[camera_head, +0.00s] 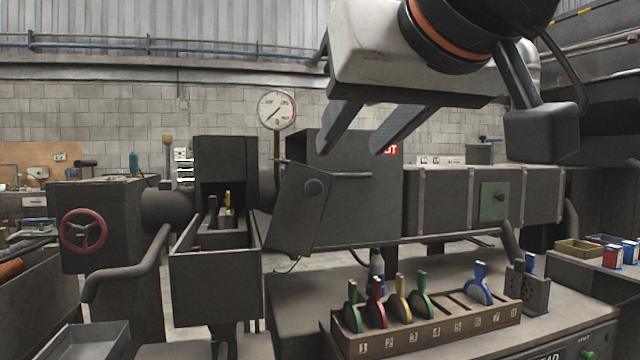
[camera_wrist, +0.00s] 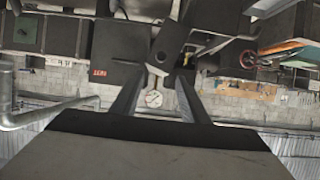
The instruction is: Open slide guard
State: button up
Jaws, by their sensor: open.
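I cannot tell for sure which part is the slide guard. A tilted dark panel (camera_head: 298,215) with a round boss hangs at the left end of a dark box housing (camera_head: 345,150). A thin horizontal bar (camera_head: 350,175) runs from near the boss along the housing front. My gripper (camera_head: 350,153) is open and empty, its two fingers pointing down in front of the housing's upper part. In the wrist view, which is upside down, the open gripper (camera_wrist: 160,72) shows the tilted panel (camera_wrist: 168,44) beyond its fingertips. No contact shows.
A numbered rack (camera_head: 430,330) with several coloured levers stands on the bench below. A long dark duct (camera_head: 440,200) with a green plate (camera_head: 494,200) extends right. A gauge (camera_head: 277,110) rises behind. An open-topped box (camera_head: 215,285) and a red handwheel (camera_head: 83,231) are left.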

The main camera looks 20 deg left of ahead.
aim_at(314, 185)
jog(key=x, duration=1.7)
jog(key=shift+w+a+r, duration=0.1)
jog(key=shift+a, duration=0.1)
grip_shut()
